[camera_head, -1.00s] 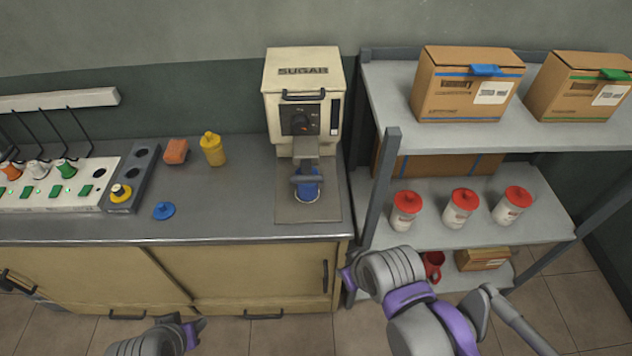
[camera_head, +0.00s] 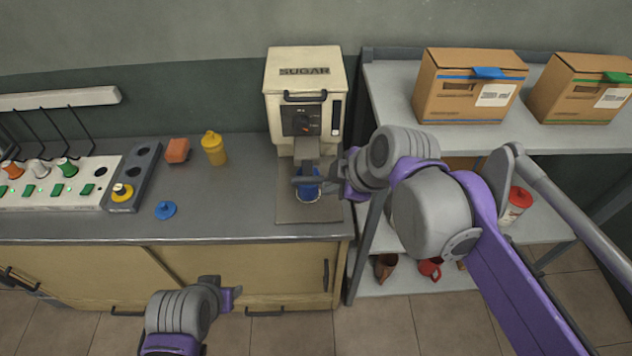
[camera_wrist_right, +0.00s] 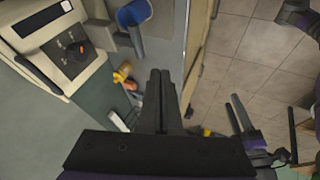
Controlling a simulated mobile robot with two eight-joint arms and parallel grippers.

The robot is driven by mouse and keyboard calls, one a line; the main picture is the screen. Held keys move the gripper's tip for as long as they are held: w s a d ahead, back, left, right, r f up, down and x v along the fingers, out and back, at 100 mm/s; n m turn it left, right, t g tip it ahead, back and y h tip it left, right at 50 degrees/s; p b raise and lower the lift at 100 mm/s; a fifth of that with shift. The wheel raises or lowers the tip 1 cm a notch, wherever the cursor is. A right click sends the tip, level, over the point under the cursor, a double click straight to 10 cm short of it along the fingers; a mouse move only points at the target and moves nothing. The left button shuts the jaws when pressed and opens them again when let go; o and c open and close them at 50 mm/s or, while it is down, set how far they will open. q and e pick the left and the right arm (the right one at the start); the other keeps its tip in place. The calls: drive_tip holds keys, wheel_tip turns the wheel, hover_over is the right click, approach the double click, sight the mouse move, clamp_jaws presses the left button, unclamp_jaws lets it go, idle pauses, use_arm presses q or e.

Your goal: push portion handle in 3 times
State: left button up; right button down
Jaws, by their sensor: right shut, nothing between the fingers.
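The cream sugar dispenser (camera_head: 305,95) stands at the right end of the counter, with a dark dial on its front. Its grey portion handle (camera_head: 306,182) sticks out low at the front, above a blue cup (camera_head: 310,190). The handle (camera_wrist_right: 137,41) and cup (camera_wrist_right: 134,12) also show in the right wrist view. My right gripper (camera_head: 346,188) is just right of the handle; its fingers (camera_wrist_right: 160,86) are shut and empty, apart from the handle in the wrist view. My left gripper (camera_head: 234,297) is low in front of the cabinet, its jaw state unclear.
A metal shelf (camera_head: 395,95) with cardboard boxes and red-lidded jars stands right of the counter, partly behind my right arm. The counter between is clear.

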sight(307, 173)
drive_tip(key=shift+f, duration=0.1)
drive_tip(key=w+a+f, duration=0.3)
drive_tip(key=w+f, duration=0.5)
drive_tip(key=f, duration=0.1)
drive_tip(key=shift+w+a, duration=0.15)
drive_tip(key=shift+a, duration=0.1)
drive_tip(key=w, duration=0.4)
idle(0.4)
